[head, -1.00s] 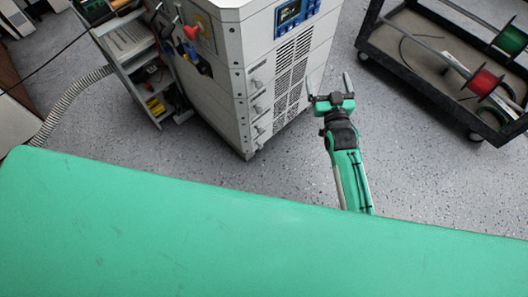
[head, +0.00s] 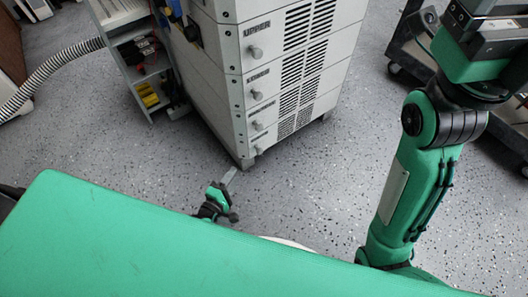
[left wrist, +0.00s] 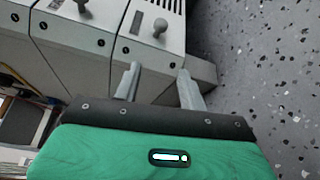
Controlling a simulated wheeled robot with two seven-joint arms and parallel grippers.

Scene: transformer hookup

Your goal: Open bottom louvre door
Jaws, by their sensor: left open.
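A white cabinet (head: 231,100) with stacked louvred doors stands at the top centre of the head view. Its lowest louvre door (head: 284,131) has a small grey knob (head: 258,150) near its left edge and looks closed. My left gripper (head: 229,176) is low in front of the cabinet's near bottom corner, apart from the knob. In the left wrist view its two fingers (left wrist: 158,80) are spread and empty, pointing towards the lower doors. A knob (left wrist: 160,28) stands beyond the fingertips there. My right gripper (head: 485,35) is at the upper right, partly cut off; its jaws are unclear.
A dark wheeled cart (head: 404,45) stands behind my right arm. A grey shelf unit (head: 131,65) with a ribbed hose (head: 50,68) is left of the cabinet. Speckled floor (head: 330,180) in front of the cabinet is clear.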

